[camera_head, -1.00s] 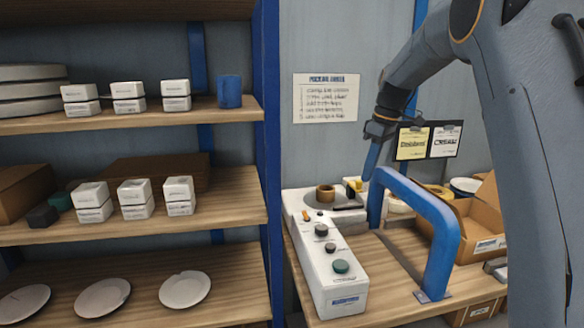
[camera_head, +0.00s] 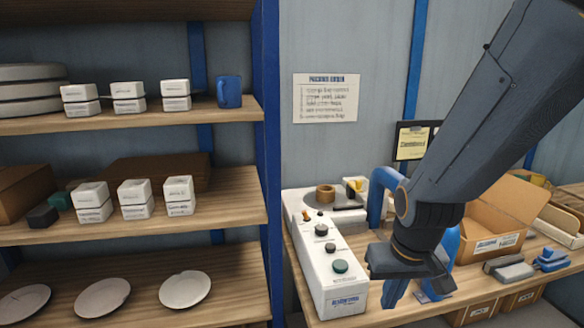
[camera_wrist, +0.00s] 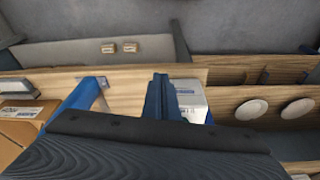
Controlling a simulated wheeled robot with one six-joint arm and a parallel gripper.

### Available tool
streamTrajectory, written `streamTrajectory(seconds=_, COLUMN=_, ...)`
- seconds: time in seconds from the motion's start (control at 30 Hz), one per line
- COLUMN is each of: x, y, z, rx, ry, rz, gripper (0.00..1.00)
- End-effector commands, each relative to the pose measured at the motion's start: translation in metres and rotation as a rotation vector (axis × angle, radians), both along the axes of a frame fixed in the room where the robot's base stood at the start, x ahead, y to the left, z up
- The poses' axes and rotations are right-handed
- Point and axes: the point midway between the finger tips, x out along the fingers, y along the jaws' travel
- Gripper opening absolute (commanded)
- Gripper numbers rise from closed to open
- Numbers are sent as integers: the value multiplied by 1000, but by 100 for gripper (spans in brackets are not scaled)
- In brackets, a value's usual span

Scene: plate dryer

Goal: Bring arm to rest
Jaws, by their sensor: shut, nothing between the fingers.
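My gripper (camera_head: 405,292) hangs low in front of the wooden bench, to the right of the white machine (camera_head: 342,298), with its fingers pointing down. In the wrist view the blue fingers of my gripper (camera_wrist: 160,97) are together with nothing between them. The white machine (camera_wrist: 193,97) shows just beyond the fingers there. The blue tubular frame (camera_head: 381,188) on the bench is partly hidden behind my wrist and forearm. It also shows left of the fingers in the wrist view (camera_wrist: 86,94).
A shelf unit (camera_head: 130,228) with small white boxes, a blue mug (camera_head: 229,92) and white plates (camera_head: 185,289) stands at the left. An open cardboard box (camera_head: 500,222) and blue-grey parts (camera_head: 510,268) lie on the bench at the right. The space before the shelves is clear.

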Motion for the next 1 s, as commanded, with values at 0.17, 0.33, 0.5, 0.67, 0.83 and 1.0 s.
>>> streamTrajectory(seconds=0.17, x=-8, y=1, z=-24, rx=3, ry=25, rz=-13, gripper=0)
streamTrajectory(seconds=0.33, x=-11, y=0, z=-47, rx=2, ry=63, rz=-12, gripper=0)
streamTrajectory(seconds=0.5, x=-15, y=1, z=-76, rx=2, ry=111, rz=-11, gripper=0)
streamTrajectory(seconds=0.67, x=-19, y=1, z=-105, rx=3, ry=162, rz=-11, gripper=0)
streamTrajectory(seconds=0.83, x=-23, y=1, z=-117, rx=2, ry=190, rz=-11, gripper=0)
streamTrajectory(seconds=1.0, x=-24, y=1, z=-116, rx=2, ry=194, rz=-10, gripper=0)
